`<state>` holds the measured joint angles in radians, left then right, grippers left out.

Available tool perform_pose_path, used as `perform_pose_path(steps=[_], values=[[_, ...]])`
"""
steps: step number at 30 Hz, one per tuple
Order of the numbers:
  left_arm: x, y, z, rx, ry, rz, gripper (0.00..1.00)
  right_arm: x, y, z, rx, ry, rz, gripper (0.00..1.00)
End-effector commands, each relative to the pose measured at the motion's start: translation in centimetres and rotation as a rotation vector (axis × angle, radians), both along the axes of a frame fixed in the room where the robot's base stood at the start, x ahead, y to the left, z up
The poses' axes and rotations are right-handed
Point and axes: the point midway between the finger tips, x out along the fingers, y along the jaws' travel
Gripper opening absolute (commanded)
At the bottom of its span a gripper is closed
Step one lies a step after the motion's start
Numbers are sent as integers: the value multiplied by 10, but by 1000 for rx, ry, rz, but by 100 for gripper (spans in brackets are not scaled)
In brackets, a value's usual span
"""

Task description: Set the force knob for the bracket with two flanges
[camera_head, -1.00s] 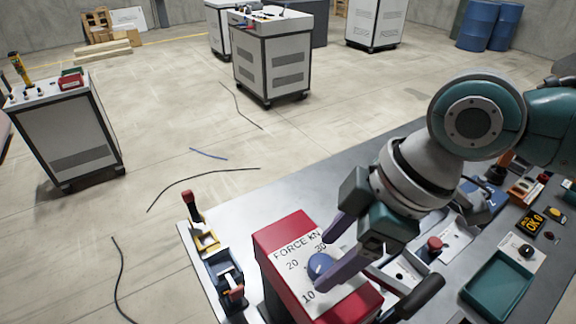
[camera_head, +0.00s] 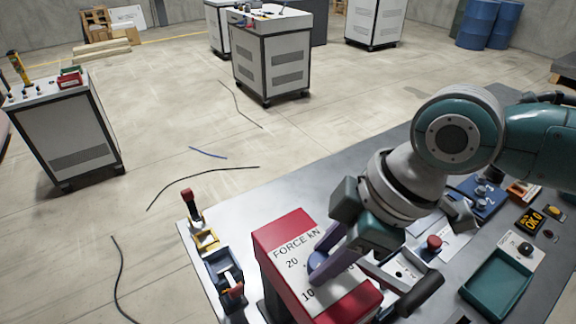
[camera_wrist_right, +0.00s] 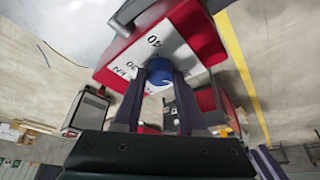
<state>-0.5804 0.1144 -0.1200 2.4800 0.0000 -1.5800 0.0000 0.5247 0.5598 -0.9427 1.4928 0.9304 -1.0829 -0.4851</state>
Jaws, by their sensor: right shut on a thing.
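The force knob (camera_head: 317,265) is a blue dial on the white face of a red box (camera_head: 281,223) lettered "FORCE kN". In the right wrist view the knob (camera_wrist_right: 159,71) sits between the fingertips, with 40 and 30 legible on the face. The knob's pointer cannot be made out. I cannot identify a bracket with two flanges. My left gripper is not in view.
The grey bench (camera_head: 215,215) carries a yellow and blue fixture (camera_head: 226,275) left of the box. A black handle (camera_head: 418,296) is close by.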

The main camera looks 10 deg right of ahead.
Motion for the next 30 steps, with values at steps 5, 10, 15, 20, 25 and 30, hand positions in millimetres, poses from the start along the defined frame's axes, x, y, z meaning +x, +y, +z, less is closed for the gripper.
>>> perform_pose_path(steps=[5,10,15,20,25,30], values=[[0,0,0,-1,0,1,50,0,0,0,0,1,0,0],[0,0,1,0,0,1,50,0,1,1,2,1,-1,0],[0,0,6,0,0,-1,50,-1,1,2,1,2,-28,0],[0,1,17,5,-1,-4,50,-2,1,4,2,4,-99,0],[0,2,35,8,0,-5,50,-3,2,5,2,5,-225,0],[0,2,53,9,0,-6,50,-4,3,6,4,5,-383,0]])
